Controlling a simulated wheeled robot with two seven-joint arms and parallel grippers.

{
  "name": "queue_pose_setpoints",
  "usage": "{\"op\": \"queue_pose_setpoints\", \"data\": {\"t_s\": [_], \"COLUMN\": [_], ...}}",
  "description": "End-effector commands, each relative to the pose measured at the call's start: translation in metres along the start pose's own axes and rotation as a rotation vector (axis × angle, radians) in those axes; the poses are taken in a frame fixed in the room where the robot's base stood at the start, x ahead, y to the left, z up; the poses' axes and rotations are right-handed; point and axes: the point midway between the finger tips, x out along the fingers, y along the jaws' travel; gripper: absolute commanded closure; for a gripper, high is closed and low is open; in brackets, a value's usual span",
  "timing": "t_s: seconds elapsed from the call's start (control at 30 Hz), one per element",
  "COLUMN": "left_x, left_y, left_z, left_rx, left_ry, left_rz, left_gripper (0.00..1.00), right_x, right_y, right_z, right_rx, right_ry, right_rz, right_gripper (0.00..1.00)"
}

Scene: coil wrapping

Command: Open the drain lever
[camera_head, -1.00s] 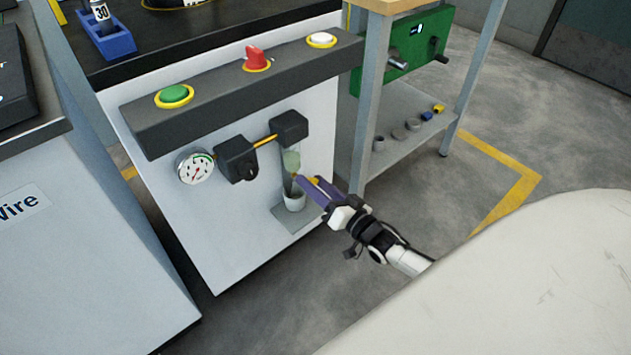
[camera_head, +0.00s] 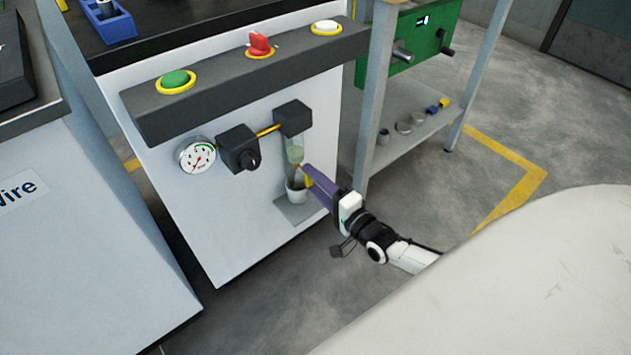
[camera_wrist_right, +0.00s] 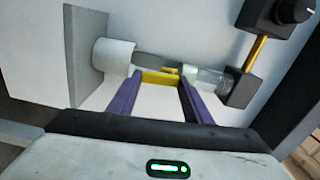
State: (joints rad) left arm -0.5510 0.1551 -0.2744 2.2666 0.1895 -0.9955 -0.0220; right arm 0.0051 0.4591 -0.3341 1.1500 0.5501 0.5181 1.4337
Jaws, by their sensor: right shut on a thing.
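The yellow drain lever (camera_wrist_right: 160,77) spans the gap between my purple fingertips in the right wrist view. It sits below the clear filter bowl (camera_head: 295,150) on the front of the white machine and partly shows beside the fingers in the head view (camera_head: 308,181). My right gripper (camera_head: 307,172) is shut on the lever, with one finger at each end of it. A white cup (camera_head: 296,192) stands on a small grey shelf under the bowl; it also shows in the right wrist view (camera_wrist_right: 113,58). My left gripper is not in view.
A pressure gauge (camera_head: 196,155) and a black regulator (camera_head: 239,150) sit left of the bowl. A dark panel above carries a green button (camera_head: 175,79), a red switch (camera_head: 260,43) and a white button (camera_head: 326,26). A shelf with small parts (camera_head: 405,127) stands to the right.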

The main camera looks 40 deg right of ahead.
Motion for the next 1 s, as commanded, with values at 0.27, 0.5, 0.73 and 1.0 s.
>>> {"op": "queue_pose_setpoints", "data": {"t_s": [0.27,0.5,0.73,1.0], "left_x": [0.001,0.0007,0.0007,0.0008], "left_y": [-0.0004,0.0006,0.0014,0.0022], "left_z": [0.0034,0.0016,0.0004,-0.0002], "left_rx": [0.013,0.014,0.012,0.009], "left_ry": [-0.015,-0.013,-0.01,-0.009], "left_rz": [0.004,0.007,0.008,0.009], "left_gripper": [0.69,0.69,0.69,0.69], "right_x": [-0.0009,-0.0009,-0.0009,-0.0006], "right_y": [0.0016,0.0013,0.0013,0.001], "right_z": [0.0019,0.0025,0.0028,0.0028], "right_rx": [0.092,0.116,0.118,0.116], "right_ry": [0.0,0.0,0.0,0.0], "right_rz": [0.002,0.002,0.002,0.002], "right_gripper": [0.77,0.77,0.77,0.36]}}
